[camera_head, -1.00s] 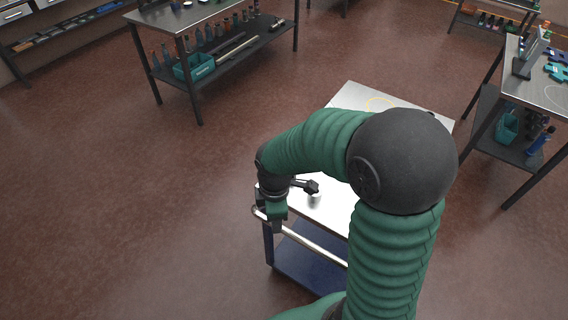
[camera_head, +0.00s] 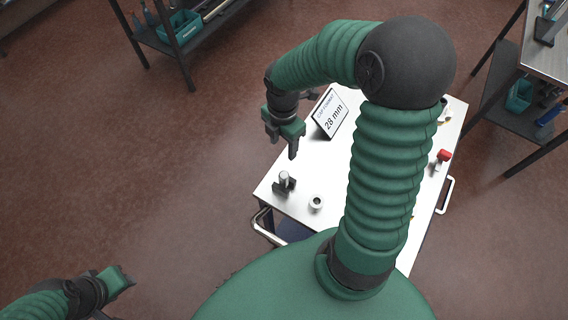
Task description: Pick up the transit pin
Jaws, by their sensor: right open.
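My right gripper (camera_head: 283,148) is open and empty above the left part of the white cart top (camera_head: 330,170), pointing down. Below it stands a small dark holder with a silver cylinder (camera_head: 284,181), apart from the fingers. A red-topped piece (camera_head: 443,156) stands near the right edge of the cart. I cannot tell for certain which of these is the transit pin. My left gripper (camera_head: 124,279) is at the lower left, away from the cart; its jaws are not clear. My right arm hides the middle right of the cart top.
A small silver ring-shaped part (camera_head: 316,203) sits near the cart's front. A sign reading 28 mm (camera_head: 331,114) stands behind the gripper. The cart has rail handles (camera_head: 446,195). A workbench (camera_head: 550,60) stands at the right, and a shelf with a teal bin (camera_head: 180,27) at the back left.

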